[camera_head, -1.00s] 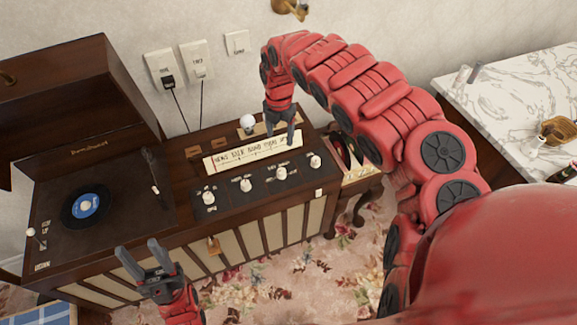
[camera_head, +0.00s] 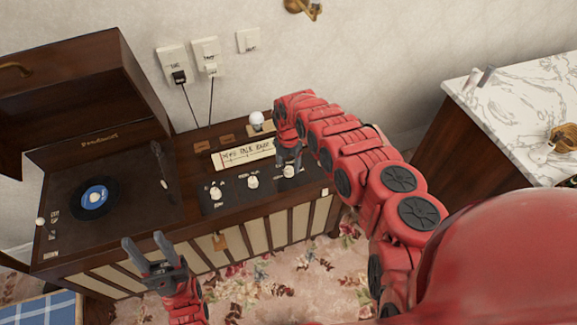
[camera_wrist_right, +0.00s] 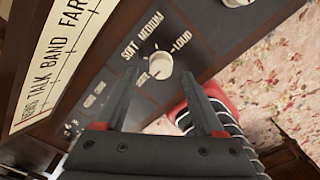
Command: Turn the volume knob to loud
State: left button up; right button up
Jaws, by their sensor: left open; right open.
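The volume knob (camera_wrist_right: 158,65) is round and cream on the black control panel, with SOFT, MEDIUM and LOUD lettered around it. It appears between the two fingertips of my right gripper (camera_wrist_right: 164,62) in the wrist view. In the head view it looks like the third knob from the left (camera_head: 289,171), at the tips of my right gripper (camera_head: 290,163). That gripper is open and points down at the panel. Whether the fingers touch the knob is unclear. My left gripper (camera_head: 145,243) is open and empty, in front of the console (camera_head: 150,222).
Two other knobs (camera_head: 216,193) (camera_head: 252,182) sit left on the panel. A lit dial strip (camera_head: 243,153) lies behind them, partly hidden by my arm. A turntable with a record (camera_head: 94,197) is at left under a raised lid (camera_head: 70,85). A marble-topped cabinet (camera_head: 525,105) stands right.

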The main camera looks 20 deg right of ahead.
jog(key=shift+s+d+f, duration=0.1)
jog(key=shift+f, duration=0.95)
jog(key=shift+c, duration=0.2)
grip_shut()
